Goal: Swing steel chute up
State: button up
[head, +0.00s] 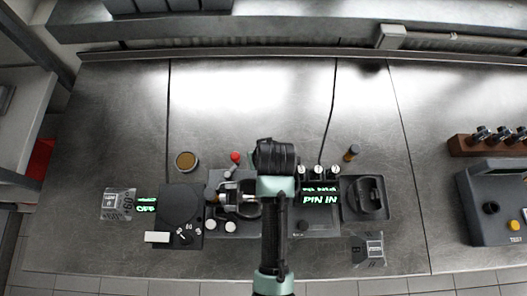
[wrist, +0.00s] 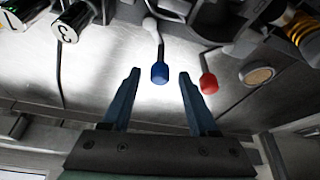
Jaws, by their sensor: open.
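My gripper (wrist: 157,76) is open in the wrist view, with two blue-grey fingers apart. A lever with a blue knob (wrist: 160,73) shows in the gap between the fingertips; whether the fingers are level with it in depth I cannot tell. A second lever with a red knob (wrist: 209,83) is just right of the right finger. The red knob (head: 235,157) also shows in the head view at the back of the middle unit. My arm covers part of that unit, and the fingers are hidden there. I cannot make out for certain which metal part is the steel chute.
A black unit with a round plate (head: 180,203) stands left, and a black holder (head: 364,198) right. Green lettering (head: 320,199) reads "PIN IN". A brown-topped cup (head: 187,161) stands behind. A grey control box (head: 492,205) is far right. The rear steel bench (head: 250,95) is clear.

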jog(key=shift+w+f, duration=0.15)
jog(key=shift+f, duration=0.1)
grip_shut()
